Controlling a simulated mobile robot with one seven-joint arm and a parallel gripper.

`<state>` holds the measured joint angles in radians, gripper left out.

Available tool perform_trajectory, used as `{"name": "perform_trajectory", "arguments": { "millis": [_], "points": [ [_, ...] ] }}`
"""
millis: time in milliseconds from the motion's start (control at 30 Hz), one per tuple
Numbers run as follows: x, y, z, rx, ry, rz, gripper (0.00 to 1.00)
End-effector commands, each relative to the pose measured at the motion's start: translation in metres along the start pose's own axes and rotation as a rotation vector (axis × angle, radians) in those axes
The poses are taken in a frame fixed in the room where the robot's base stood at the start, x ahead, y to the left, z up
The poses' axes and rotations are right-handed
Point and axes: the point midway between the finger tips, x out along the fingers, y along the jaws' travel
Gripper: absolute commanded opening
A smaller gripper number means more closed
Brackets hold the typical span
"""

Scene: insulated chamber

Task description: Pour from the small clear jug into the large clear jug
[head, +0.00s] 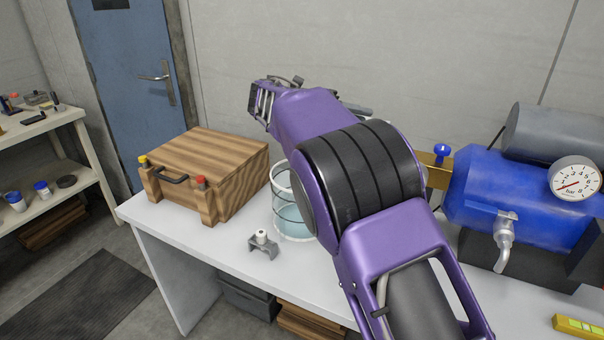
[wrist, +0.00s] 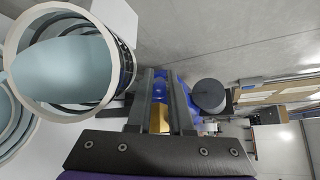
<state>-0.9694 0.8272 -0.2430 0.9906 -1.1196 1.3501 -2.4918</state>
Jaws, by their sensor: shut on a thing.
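The large clear jug (head: 290,222) stands on the white table beside the wooden box, holding pale blue liquid; my arm hides its right part. In the wrist view the small clear jug (wrist: 122,50) is close to the camera at upper left, its round rim towards me. Pale blue liquid shows inside it. My gripper (wrist: 160,72) is shut on it at its side; the exact contact is not clear. Part of another round rim, apparently the large jug (wrist: 22,125), shows at the left edge.
A wooden box (head: 215,175) stands left of the large jug, and a small grey bracket (head: 263,244) lies in front. A blue tank (head: 500,190) with a gauge (head: 575,178) stands at the right. A yellow level (head: 578,326) lies near the right front. The table's front left is clear.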

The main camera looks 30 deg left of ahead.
Motion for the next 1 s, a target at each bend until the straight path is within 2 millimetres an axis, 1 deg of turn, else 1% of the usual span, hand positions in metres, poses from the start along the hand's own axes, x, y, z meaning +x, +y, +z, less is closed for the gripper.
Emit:
{"name": "perform_trajectory", "arguments": {
  "millis": [1000],
  "points": [
    [-0.0047, 0.0027, 0.001, -0.025, -0.023, -0.062, 0.0]
  ]
}}
